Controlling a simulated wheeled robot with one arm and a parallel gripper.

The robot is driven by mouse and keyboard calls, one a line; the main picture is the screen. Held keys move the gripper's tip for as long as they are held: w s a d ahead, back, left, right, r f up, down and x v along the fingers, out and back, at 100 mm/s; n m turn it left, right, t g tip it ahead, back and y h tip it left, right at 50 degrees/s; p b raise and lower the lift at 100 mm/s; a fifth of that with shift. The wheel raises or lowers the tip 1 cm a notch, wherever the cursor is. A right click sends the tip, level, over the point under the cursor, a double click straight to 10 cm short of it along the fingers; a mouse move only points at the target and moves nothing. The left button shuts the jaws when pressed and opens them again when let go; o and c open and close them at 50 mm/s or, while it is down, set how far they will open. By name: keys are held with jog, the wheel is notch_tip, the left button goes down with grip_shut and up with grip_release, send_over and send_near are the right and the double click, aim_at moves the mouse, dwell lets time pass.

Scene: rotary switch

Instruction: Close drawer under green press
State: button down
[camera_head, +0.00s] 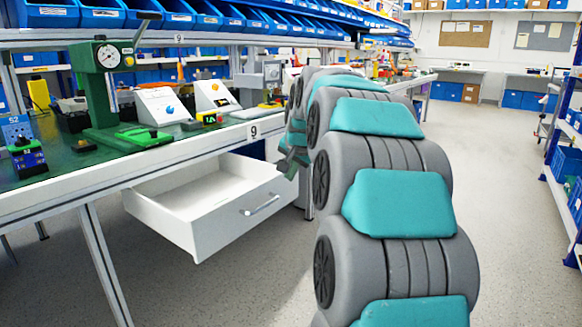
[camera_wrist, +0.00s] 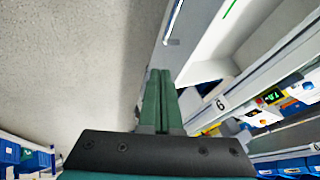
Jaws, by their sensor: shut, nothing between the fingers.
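The white drawer (camera_head: 195,231) under the workbench is pulled open and looks empty, with a metal bar handle (camera_head: 261,205) on its front. The green press (camera_head: 98,88) with a round gauge stands on the bench above it. My gripper (camera_head: 291,163) is near the right end of the drawer, partly hidden by my arm. In the wrist view my gripper (camera_wrist: 158,75) is shut with its green fingers together, and the drawer front (camera_wrist: 190,35) lies just beyond the fingertips. I cannot tell whether they touch the drawer.
The workbench (camera_head: 60,195) holds control boxes (camera_head: 160,105) and a small device (camera_head: 26,150). Blue bins (camera_head: 150,14) line the shelf above. A bench leg (camera_head: 105,262) stands left of the drawer. The floor (camera_head: 250,285) in front is clear. Shelving (camera_head: 570,190) stands at right.

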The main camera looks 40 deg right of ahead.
aim_at(272, 182)
jog(key=w+f, duration=0.2)
jog(key=w, duration=0.1)
jog(key=w+f, duration=0.2)
jog(key=shift+w, duration=0.25)
jog(key=shift+w+a+r, duration=0.1)
jog(key=shift+w+a, duration=0.1)
jog(key=shift+w, duration=0.3)
jog(key=shift+w+a, duration=0.2)
jog(key=shift+w, duration=0.25)
jog(key=w+a+p, duration=0.3)
jog(key=w+p, duration=0.1)
jog(key=w, duration=0.6)
jog(key=w+a+p, duration=0.4)
jog(key=w, duration=0.6)
jog(key=shift+w+a+p, duration=0.25)
jog(key=shift+w+p, duration=0.05)
jog(key=shift+p, duration=0.1)
